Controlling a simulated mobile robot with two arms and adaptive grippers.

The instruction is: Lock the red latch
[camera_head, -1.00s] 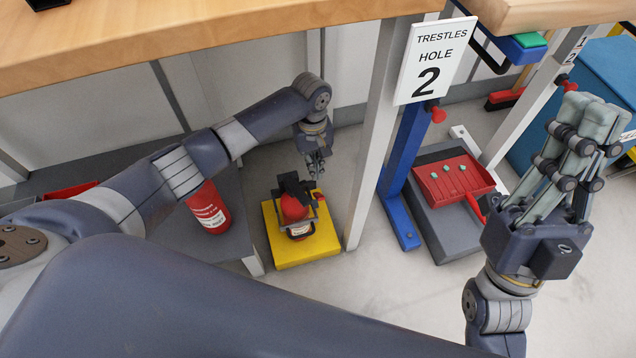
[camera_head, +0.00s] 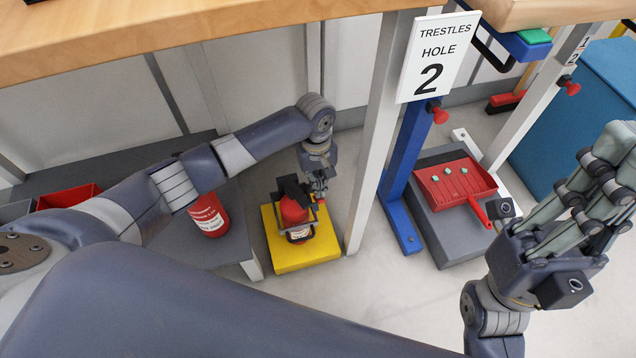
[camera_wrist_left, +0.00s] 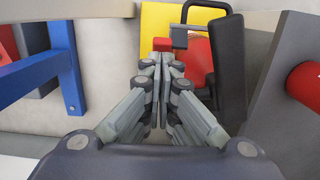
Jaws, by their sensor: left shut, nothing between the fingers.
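The red latch (camera_head: 321,199) is a small red piece on the right side of a dark bracket around a fire extinguisher (camera_head: 294,211). The extinguisher stands upright on a yellow base (camera_head: 281,257). My left gripper (camera_head: 319,189) is shut and empty, its tips right at the latch. In the left wrist view the shut fingertips (camera_wrist_left: 165,60) point at a small red block (camera_wrist_left: 161,44) beside a grey bar. Whether they touch it I cannot tell. Fingers partly hide the latch. My right gripper (camera_head: 612,150) is at the right, away from the bracket; its finger gap is unclear.
A white post (camera_head: 375,140) stands just right of the yellow base. A second extinguisher (camera_head: 210,214) stands on a grey platform at left. A red dustpan (camera_head: 455,186) lies on a grey block at right.

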